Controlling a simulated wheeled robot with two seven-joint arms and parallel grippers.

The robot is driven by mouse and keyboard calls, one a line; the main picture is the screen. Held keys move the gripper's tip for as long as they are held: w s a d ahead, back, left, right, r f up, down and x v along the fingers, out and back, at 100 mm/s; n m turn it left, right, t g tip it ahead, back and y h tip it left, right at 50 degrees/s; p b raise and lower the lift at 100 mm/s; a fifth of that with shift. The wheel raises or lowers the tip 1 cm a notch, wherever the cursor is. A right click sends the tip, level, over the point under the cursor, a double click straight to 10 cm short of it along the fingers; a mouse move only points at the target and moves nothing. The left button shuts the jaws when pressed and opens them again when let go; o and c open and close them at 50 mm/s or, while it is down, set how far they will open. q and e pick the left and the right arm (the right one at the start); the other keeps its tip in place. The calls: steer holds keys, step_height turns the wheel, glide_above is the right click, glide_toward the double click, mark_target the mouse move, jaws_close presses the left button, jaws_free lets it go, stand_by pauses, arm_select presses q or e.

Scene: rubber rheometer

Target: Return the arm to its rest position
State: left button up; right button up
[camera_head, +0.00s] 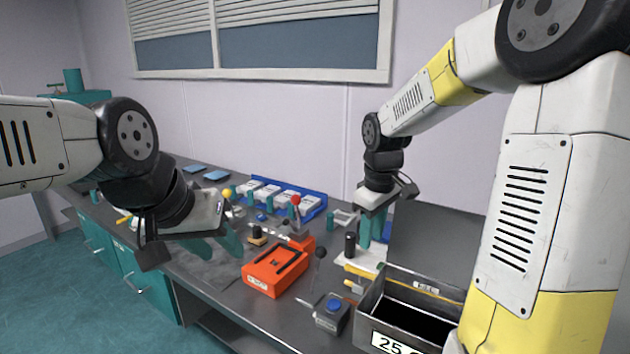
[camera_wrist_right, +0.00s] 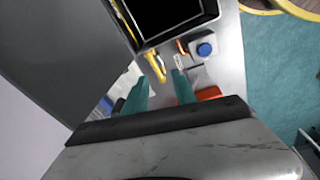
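My right arm comes in from the right in the head view and bends down over the bench. My right gripper (camera_head: 372,235) points downward above the back of the bench, near a white and yellow part. In the right wrist view my right gripper (camera_wrist_right: 160,92) has its two teal fingers apart, with nothing held between them. My left gripper (camera_head: 218,244) hangs over the front left of the bench. Its teal fingers look apart and I see nothing in them, though the wrist partly hides them.
An orange-red box (camera_head: 262,279) sits mid-bench. A blue-button box (camera_head: 332,312) and a dark open bin (camera_head: 372,311) stand at front right. A blue rack (camera_head: 315,209) with white containers is behind. Levers with red and black knobs stand up between them.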

steer(key=s+r+m+t+y, duration=0.1)
steer(key=s+r+m, duration=0.3)
steer(key=s, duration=0.5)
steer(key=s+r+m+t+y, duration=0.1)
steer(key=s+r+m+t, duration=0.2)
steer(key=s, duration=0.6)
step_height(320, 180, up, 2)
steer(key=shift+a+r+m+t, duration=0.15)
steer(key=shift+m+t, duration=0.15)
steer(key=shift+m, duration=0.2)
